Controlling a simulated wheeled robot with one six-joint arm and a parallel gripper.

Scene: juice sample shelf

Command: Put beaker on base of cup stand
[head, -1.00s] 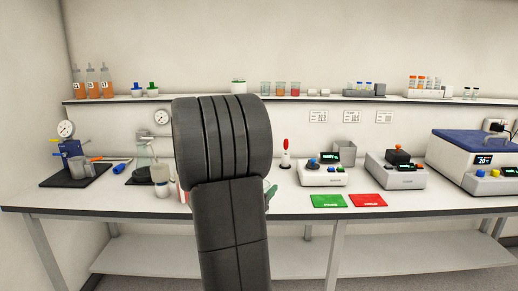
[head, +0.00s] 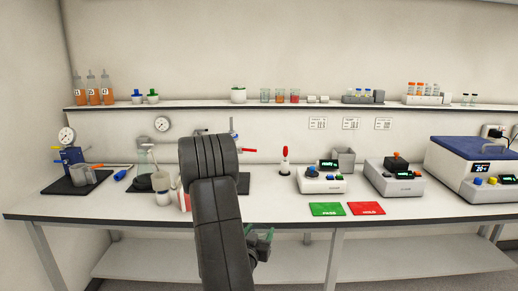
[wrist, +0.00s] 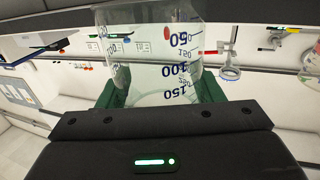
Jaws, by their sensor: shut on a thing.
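My gripper (head: 260,243) shows low in front of the bench's front edge, partly hidden by my arm. In the wrist view its green fingers (wrist: 160,94) are shut on a clear glass beaker (wrist: 155,65) with dark blue volume marks. The beaker is hard to make out in the head view. Behind my arm stands a rod stand with a black base (head: 243,183) and a red-ended clamp (head: 248,150); much of it is hidden. It may be the cup stand. The held beaker is apart from it.
Another black base (head: 62,186) at left carries a gauge and grey cups. A flask and small containers (head: 162,198) stand left of my arm. Green (head: 326,209) and red (head: 366,208) mats and several devices lie right. Bench between arm and mats is mostly clear.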

